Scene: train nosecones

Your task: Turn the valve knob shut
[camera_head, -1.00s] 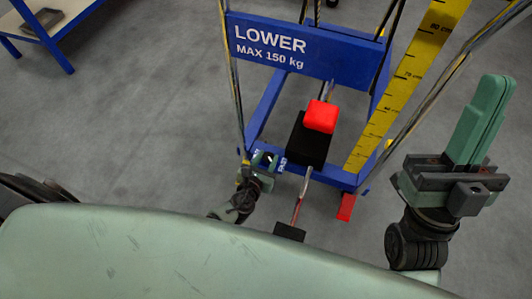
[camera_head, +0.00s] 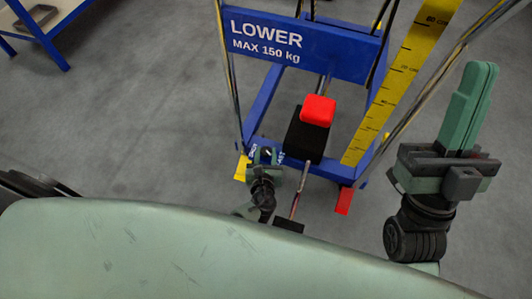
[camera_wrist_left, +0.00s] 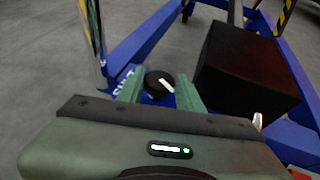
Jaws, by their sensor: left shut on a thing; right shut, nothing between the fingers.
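The valve knob (camera_wrist_left: 153,79) is a small round black knob with a white pointer line, on the blue frame of the lift. In the left wrist view its pointer slants from upper left to lower right. My left gripper (camera_wrist_left: 159,91) has a green finger on each side of the knob and is shut on it. Partly hidden white lettering (camera_wrist_left: 123,78) shows left of the knob. In the head view my left gripper (camera_head: 266,154) is at the front left corner of the frame and mostly covers the knob. My right gripper (camera_head: 481,78) is shut, empty and raised at the right.
A black box (camera_head: 305,141) with a red block (camera_head: 318,110) stands right of the left gripper. A yellow ruler (camera_head: 398,83) and metal posts rise on the right. Open floor (camera_head: 130,110) lies to the left.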

